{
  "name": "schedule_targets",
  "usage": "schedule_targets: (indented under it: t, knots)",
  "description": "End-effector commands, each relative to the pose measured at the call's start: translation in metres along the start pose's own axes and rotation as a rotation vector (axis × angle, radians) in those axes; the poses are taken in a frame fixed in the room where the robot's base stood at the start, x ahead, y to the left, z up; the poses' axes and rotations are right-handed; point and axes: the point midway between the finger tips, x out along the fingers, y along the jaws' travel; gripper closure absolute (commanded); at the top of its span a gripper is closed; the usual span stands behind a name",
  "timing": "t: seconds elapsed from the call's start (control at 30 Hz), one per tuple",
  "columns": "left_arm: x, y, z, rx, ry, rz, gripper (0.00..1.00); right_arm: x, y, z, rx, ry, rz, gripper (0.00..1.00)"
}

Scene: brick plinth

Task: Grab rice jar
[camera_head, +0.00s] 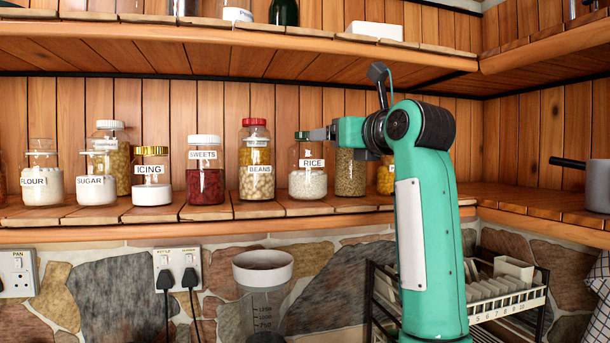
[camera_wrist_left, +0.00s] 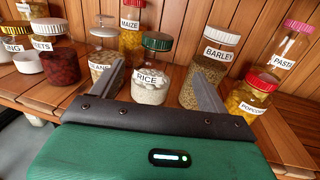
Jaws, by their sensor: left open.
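The rice jar (camera_head: 308,182) is clear glass with white contents, a RICE label and a green lid. It stands upright on the wooden shelf, right of the beans jar. My left gripper (camera_head: 318,134) is at the height of its lid, from the right. In the left wrist view my open gripper (camera_wrist_left: 158,70) has one finger on each side of the rice jar (camera_wrist_left: 151,88) in the picture. No finger contact is visible. I cannot tell how deep the jar sits between the fingers. My right gripper is not in view.
The beans jar (camera_head: 257,182) stands left of the rice jar, and the barley jar (camera_wrist_left: 205,72) close on its right. The popcorn jar (camera_wrist_left: 249,98) is farther right. An upper shelf (camera_head: 240,45) overhangs. A dish rack (camera_head: 500,290) and a blender jug (camera_head: 263,290) are below.

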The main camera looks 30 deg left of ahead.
Motion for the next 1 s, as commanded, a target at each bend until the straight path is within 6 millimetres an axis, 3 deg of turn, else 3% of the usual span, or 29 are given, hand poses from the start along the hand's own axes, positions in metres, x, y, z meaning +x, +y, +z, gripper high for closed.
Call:
schedule_targets:
  t: [0.4,0.67,1.0]
  knots:
    - [0.07,0.0,0.004,-0.002,0.01,-0.004,0.22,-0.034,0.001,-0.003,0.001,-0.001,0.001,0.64]
    - [0.087,0.001,0.002,-0.002,0.007,-0.003,0.22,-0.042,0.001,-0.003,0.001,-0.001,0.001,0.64]
    - [0.126,0.006,0.004,-0.001,0.008,-0.002,0.22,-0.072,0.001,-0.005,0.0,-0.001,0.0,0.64]
